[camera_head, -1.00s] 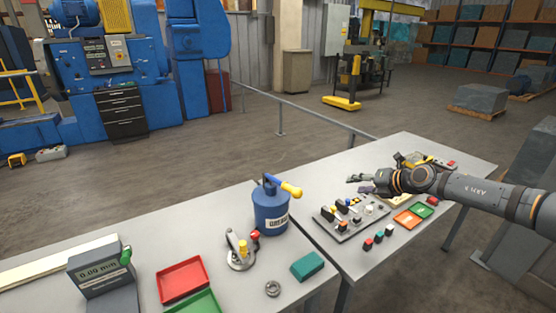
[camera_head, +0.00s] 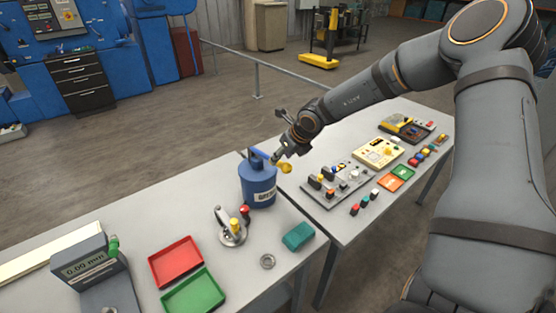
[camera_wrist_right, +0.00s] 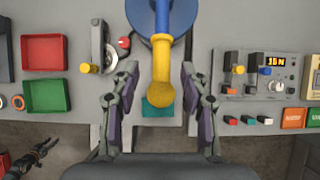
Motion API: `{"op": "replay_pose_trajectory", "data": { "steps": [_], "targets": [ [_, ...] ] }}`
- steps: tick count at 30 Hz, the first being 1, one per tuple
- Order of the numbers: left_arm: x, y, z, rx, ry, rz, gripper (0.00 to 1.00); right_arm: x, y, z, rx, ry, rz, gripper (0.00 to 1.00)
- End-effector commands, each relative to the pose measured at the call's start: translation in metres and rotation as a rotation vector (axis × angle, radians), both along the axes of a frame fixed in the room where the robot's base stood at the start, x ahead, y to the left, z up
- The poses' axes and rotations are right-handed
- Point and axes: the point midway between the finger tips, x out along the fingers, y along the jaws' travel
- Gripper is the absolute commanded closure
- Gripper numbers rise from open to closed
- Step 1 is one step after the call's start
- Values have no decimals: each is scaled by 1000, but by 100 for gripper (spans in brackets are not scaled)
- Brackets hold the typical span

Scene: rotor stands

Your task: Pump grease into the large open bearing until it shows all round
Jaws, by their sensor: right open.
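A blue grease canister (camera_head: 259,187) with a white label stands upright at the right end of the near table. Its blue lever ends in a yellow handle (camera_head: 284,167), which also shows in the wrist view (camera_wrist_right: 161,85). My right gripper (camera_head: 279,155) is by the handle. In the wrist view its open fingers (camera_wrist_right: 149,97) lie on either side of the handle, apart from it. A small grey metal ring (camera_head: 268,261) lies on the table before the canister; I cannot tell whether it is the large bearing. My left gripper (camera_wrist_right: 42,149) shows small and dark at the wrist view's lower left.
A fixture with red and yellow knobs (camera_head: 232,231), a teal block (camera_head: 298,236), red (camera_head: 176,262) and green (camera_head: 194,292) trays and a gauge reading 0.00 mm (camera_head: 88,264) share the table. A switch panel (camera_head: 338,185) sits on the right table.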

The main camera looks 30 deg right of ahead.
Motion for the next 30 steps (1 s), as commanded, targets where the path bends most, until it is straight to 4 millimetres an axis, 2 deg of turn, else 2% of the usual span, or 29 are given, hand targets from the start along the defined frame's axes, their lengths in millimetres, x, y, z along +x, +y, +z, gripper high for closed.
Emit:
{"op": "replay_pose_trajectory", "data": {
  "steps": [3, 9, 22, 30],
  "targets": [
    [9, 0, -12, 1, -13, -1, 60, 10, 0, -23, -2, 2, -1, 55],
    [13, 0, -26, 0, -21, -1, 60, 23, 1, -41, -1, -1, -2, 55],
    [8, 1, -29, 1, -12, -1, 60, 28, 2, -44, 0, -2, -2, 55],
    [8, 1, -29, 1, -12, -1, 60, 27, 2, -44, 0, -2, -2, 91]
  ]
}}
